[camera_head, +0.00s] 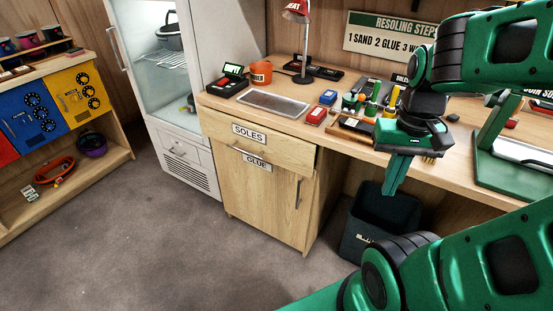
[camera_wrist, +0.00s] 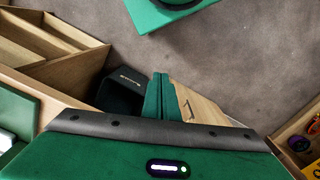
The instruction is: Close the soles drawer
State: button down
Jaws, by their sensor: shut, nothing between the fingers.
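The soles drawer (camera_head: 285,148) is the top front of the wooden cabinet under the left part of the workbench, with a white SOLES label (camera_head: 249,132). Its front appears to jut out a little past the cabinet face, overlapping the top of the GLUE label (camera_head: 256,162); how far is hard to tell. My gripper (camera_head: 394,190) is shut and empty, pointing down in front of the bench edge, right of the drawer and apart from it. In the wrist view, the shut fingers (camera_wrist: 159,95) are beside the cabinet front (camera_wrist: 203,108); I cannot make out the drawer there.
A dark bin (camera_head: 380,222) stands on the floor below my gripper, right of the cabinet. The cabinet door has a vertical handle (camera_head: 298,193). A white fridge (camera_head: 165,90) stands left of the cabinet. Tools crowd the benchtop. The floor in front of the cabinet is clear.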

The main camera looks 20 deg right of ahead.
jog(key=n+t+h, duration=1.1)
jog(key=n+h, duration=0.4)
jog(key=n, duration=1.7)
send_near(284, 154)
jog(key=x, duration=0.6)
jog(key=shift+w+d+r, duration=0.1)
jog(key=shift+w+d, duration=0.05)
